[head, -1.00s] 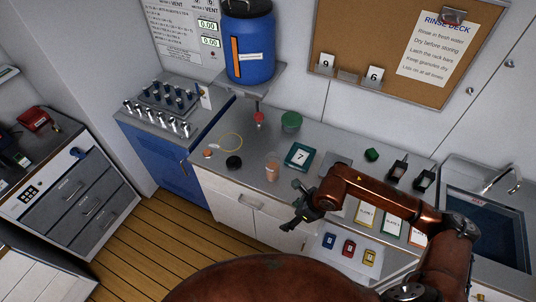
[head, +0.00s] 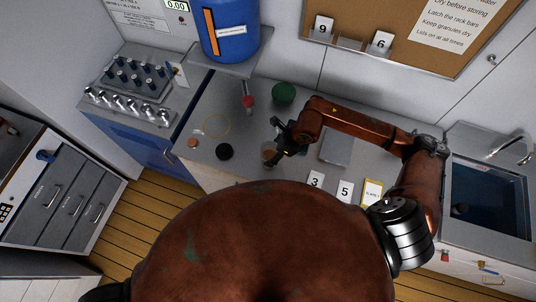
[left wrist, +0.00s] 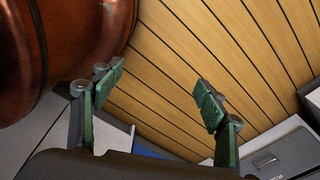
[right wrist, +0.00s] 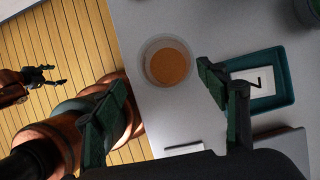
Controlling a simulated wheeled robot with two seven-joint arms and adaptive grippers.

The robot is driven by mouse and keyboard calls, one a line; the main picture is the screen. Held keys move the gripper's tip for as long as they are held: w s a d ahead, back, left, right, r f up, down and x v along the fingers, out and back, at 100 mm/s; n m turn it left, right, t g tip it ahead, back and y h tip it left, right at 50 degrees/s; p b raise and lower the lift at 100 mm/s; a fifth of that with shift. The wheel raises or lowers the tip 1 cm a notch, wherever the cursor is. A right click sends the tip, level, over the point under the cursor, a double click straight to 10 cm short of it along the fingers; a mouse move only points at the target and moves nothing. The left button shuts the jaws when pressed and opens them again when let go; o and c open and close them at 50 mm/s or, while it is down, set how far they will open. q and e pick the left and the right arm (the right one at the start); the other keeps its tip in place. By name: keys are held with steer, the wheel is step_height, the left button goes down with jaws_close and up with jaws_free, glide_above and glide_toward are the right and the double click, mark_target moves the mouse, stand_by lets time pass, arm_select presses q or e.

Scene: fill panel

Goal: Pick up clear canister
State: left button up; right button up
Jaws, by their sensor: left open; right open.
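The clear canister (right wrist: 169,62) is a small round see-through cup with orange-brown granules inside. It stands on the grey counter, and in the head view it shows partly (head: 268,152) beside my right gripper (head: 278,145). In the right wrist view my right gripper (right wrist: 160,92) is open and empty, with the canister just beyond and between its fingertips. I see no contact. My left gripper (left wrist: 160,92) is open and empty above the wooden floor, away from the counter. It also shows at the left of the right wrist view (right wrist: 45,77).
A teal tray (right wrist: 286,97) with a 7 card lies right of the canister. A blue drum (head: 230,32) hangs above.

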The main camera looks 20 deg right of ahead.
mark_target(269, 152)
steer(key=x, duration=0.2)
steer(key=p+x, duration=0.1)
steer(key=x, duration=0.1)
steer(key=w+x, duration=0.1)
steer(key=x, duration=0.1)
steer(key=shift+d+p, duration=0.25)
steer(key=shift+p, duration=0.15)
steer(key=shift+s+r, duration=0.1)
steer(key=shift+r, duration=0.05)
steer(key=c, duration=1.4)
arm_select(q)
steer(key=shift+w+r, duration=0.8)
steer(key=shift+r, duration=0.25)
arm_select(e)
steer(key=shift+c, duration=0.4)
